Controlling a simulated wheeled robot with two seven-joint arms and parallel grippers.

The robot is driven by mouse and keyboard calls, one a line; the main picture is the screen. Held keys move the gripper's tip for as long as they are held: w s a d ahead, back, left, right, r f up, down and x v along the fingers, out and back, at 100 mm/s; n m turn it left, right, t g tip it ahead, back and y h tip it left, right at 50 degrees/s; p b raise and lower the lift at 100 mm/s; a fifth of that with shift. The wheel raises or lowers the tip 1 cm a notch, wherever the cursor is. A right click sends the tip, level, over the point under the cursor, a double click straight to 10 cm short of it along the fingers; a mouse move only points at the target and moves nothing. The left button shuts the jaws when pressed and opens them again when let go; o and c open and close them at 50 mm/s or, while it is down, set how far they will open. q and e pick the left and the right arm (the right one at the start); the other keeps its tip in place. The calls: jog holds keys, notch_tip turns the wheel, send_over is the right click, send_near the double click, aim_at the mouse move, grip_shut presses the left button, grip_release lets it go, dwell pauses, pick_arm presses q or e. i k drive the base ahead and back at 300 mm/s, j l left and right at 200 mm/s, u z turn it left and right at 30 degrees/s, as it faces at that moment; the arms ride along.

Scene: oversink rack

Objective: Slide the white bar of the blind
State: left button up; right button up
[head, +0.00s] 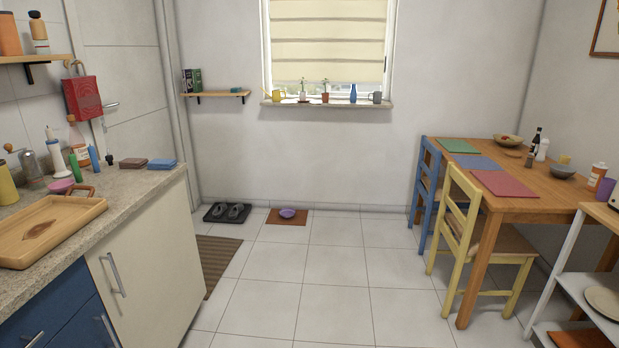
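A cream blind (328,40) hangs over the window in the far wall. It has several horizontal bands and covers most of the glass, with a narrow strip of window uncovered below it. A pale lower edge (328,82) runs along its bottom; I cannot tell whether this is the white bar. The blind's top is cut off by the upper edge of the picture. Neither of my grippers is in the head view.
The sill (328,103) holds a yellow mug, small plants, a blue bottle and a grey mug. A counter (130,185) stands left; a wooden table (540,190) and chairs stand right. A small mat (300,219) holds a purple bowl. The middle floor is clear.

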aim_at(338, 72)
jog(key=i, duration=3.8)
